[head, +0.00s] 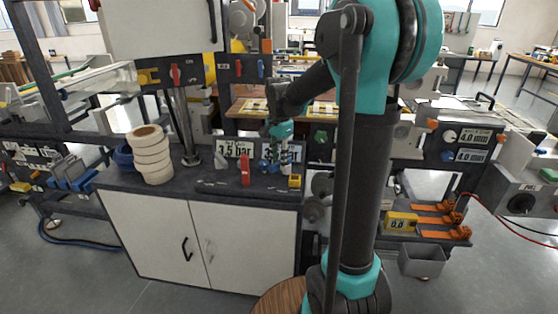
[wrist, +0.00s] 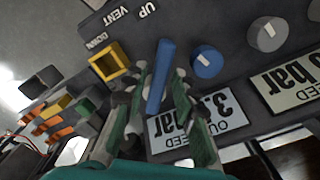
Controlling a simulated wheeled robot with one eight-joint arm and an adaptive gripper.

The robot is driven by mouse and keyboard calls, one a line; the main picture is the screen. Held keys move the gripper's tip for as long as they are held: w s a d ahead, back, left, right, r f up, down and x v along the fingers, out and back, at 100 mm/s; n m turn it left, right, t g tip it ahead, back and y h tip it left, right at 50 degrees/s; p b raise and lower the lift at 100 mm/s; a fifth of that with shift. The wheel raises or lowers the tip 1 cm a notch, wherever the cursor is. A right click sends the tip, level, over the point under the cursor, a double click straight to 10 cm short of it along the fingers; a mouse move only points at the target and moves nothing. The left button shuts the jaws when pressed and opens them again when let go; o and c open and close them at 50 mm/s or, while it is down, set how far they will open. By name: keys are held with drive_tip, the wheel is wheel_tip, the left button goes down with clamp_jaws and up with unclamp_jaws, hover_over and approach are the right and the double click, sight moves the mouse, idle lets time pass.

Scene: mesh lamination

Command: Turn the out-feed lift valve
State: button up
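The out-feed lift valve is a blue lever (wrist: 159,78) on the dark panel in the wrist view, close to the printed words UP, VENT and DOWN. My gripper (wrist: 162,82) has its teal and dark fingers on either side of this lever, with the lever between them. The fingers look apart, and I cannot tell whether either one touches it. In the head view my gripper (head: 284,148) points down over the right part of the bench panel, and its fingertips are small there. The OUT FEED pressure display (wrist: 183,125) lies beside the right finger, upside down in the wrist view.
A red lever (head: 245,171) stands left of my gripper. White rolls (head: 151,155) are stacked on the bench's left. The cabinet top's front edge is clear.

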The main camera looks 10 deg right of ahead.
sight(289, 161)
clamp_jaws()
drive_tip(key=shift+s+n, duration=0.1)
drive_tip(key=shift+n, duration=0.3)
drive_tip(key=n, duration=0.2)
drive_tip(key=shift+s+d+n, duration=0.3)
drive_tip(key=shift+d+n, duration=0.05)
drive_tip(key=shift+n, duration=0.05)
drive_tip(key=n, duration=0.2)
drive_tip(key=d+n, duration=0.1)
drive_tip(key=shift+s+n, duration=0.3)
drive_tip(key=n, duration=0.1)
drive_tip(key=d+n, duration=0.1)
drive_tip(key=n, duration=0.2)
drive_tip(key=shift+s+d, duration=0.15)
drive_tip(key=shift+d, duration=0.1)
drive_tip(key=shift+d+n, duration=0.35)
drive_tip(key=shift+n, duration=0.85)
drive_tip(key=shift+d+n, duration=0.3)
drive_tip(key=shift+n, duration=0.9)
drive_tip(key=shift+w, duration=0.2)
